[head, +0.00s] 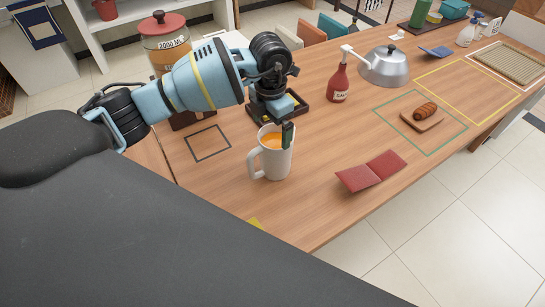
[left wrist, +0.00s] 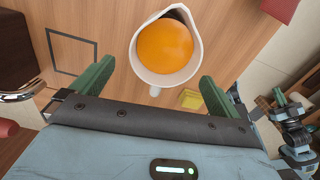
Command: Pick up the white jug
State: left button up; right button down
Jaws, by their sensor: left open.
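The white jug (head: 278,165) stands upright on the wooden table, with its handle on the left and orange contents inside. In the left wrist view the jug (left wrist: 141,68) is seen from above, its handle toward my gripper. My left gripper (head: 287,134) is at the jug's rim in the head view; one dark green finger shows there. In the left wrist view, my left gripper (left wrist: 156,78) has its green fingers wide apart on either side of the jug's near side and handle. Contact is not clear. What looks like my right gripper (left wrist: 275,103) shows small at the right.
A red sauce bottle (head: 338,84), a metal dome (head: 385,68) and a red folded card (head: 371,172) are to the right. A large jar (head: 165,43) stands behind my left arm. The table's front edge is near the jug.

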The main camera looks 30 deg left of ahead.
aim_at(273, 139)
pick_arm(q)
jog(key=f, duration=0.5)
jog(key=shift+d+f, duration=0.1)
jog(key=shift+d, duration=0.15)
jog(key=c, duration=1.9)
